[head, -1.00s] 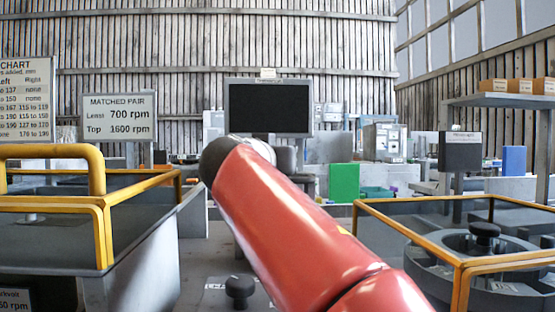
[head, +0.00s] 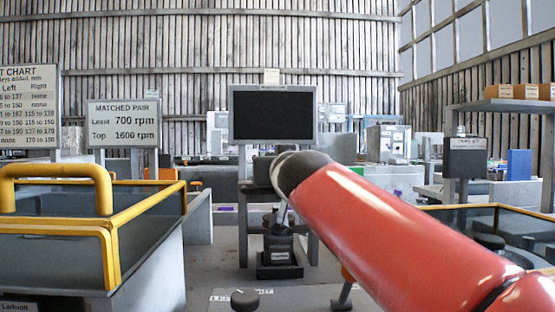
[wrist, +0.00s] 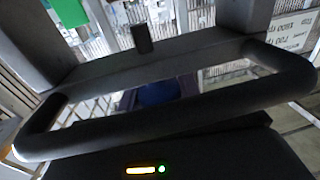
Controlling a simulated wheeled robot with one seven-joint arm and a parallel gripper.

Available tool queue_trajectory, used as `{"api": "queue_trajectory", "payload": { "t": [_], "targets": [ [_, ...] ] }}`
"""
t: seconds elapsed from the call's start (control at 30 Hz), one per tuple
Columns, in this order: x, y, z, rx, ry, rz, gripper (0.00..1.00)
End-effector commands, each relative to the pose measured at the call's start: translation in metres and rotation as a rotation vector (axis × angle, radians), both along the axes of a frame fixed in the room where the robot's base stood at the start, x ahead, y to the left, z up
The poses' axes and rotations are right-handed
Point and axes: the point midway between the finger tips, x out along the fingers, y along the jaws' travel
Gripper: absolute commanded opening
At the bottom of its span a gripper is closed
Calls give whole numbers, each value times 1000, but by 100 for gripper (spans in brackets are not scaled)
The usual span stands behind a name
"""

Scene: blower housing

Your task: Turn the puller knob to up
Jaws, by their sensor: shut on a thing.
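A black round knob (head: 245,298) stands on a light labelled panel (head: 290,301) at the bottom of the head view. I cannot read the label or the knob's setting, so I cannot tell whether it is the puller knob. My gripper is largely hidden behind my red arm in the head view, around the arm's grey end. The wrist view shows grey blocks beside a dark loop and a dark body with lights, possibly my gripper (wrist: 142,75). A short dark cylinder (wrist: 142,38) shows between the blocks. I cannot make out anything held.
A yellow-railed bin (head: 110,240) stands at left, another yellow-railed enclosure (head: 470,206) at right. A dark stand (head: 280,262) is ahead, below the monitor (head: 272,115). Signs (head: 123,123) stand at left. Grey floor shows left of the stand.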

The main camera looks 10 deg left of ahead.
Motion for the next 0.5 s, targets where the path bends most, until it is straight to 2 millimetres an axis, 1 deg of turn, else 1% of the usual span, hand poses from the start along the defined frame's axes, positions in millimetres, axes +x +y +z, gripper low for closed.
{"api": "queue_trajectory", "payload": {
  "t": [0.47,0.5],
  "targets": [
    [0,0,0,0,-1,15,12],
    [0,0,0,0,-1,15,38]
  ]
}}
